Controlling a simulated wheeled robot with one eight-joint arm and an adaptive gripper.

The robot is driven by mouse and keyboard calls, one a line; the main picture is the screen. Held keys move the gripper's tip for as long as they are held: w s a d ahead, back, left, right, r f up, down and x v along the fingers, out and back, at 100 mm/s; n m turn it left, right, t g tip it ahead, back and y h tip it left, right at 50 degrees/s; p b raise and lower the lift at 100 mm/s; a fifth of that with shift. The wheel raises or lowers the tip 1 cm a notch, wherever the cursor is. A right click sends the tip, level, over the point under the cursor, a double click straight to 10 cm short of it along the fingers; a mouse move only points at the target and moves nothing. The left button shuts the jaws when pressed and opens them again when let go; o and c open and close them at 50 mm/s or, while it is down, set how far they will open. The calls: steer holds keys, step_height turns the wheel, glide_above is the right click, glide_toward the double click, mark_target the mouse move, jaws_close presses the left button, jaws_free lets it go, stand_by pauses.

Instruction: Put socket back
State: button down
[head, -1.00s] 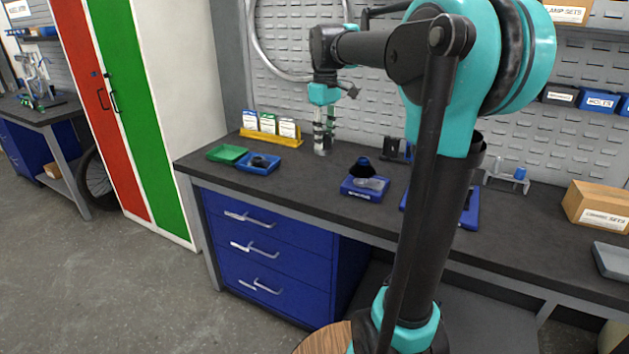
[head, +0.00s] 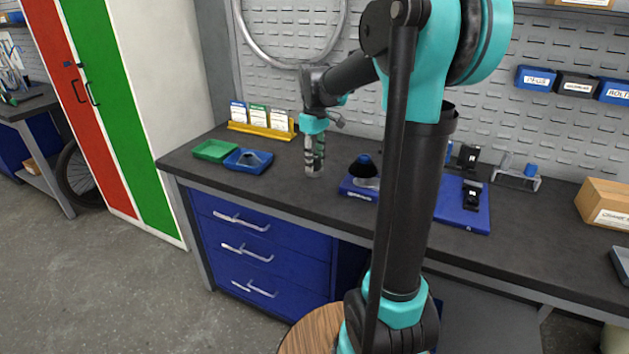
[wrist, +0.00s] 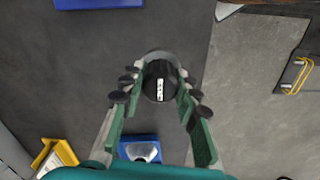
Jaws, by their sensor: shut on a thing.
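My gripper (head: 314,165) is shut on the socket, a short cylinder. In the wrist view, the socket (wrist: 158,82) shows its dark round end with a pale marking between the green finger pads. In the head view, the fingers largely hide it, and its greyish lower end (head: 314,171) shows over the bench's front half. I cannot tell whether it touches the bench top. A blue tray (head: 238,167) with a grey piece in it lies to the left of my gripper. A blue base (head: 352,191) with a black, blue-topped dome stands to the right.
A green tray (head: 214,150) and a yellow card rack (head: 262,132) stand at the bench's left. A blue board (head: 470,216) with black parts, a clear stand (head: 516,179) and a cardboard box (head: 605,204) are to the right. Bare bench top (head: 290,190) lies around my gripper.

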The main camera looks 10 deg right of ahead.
mark_target(315, 157)
steer(key=shift+f, duration=3.6)
steer(key=c, duration=1.1)
jaws_free()
steer(key=shift+f, duration=0.1)
step_height(315, 157, up, 12)
steer(key=shift+r, duration=0.15)
steer(key=shift+s, duration=0.1)
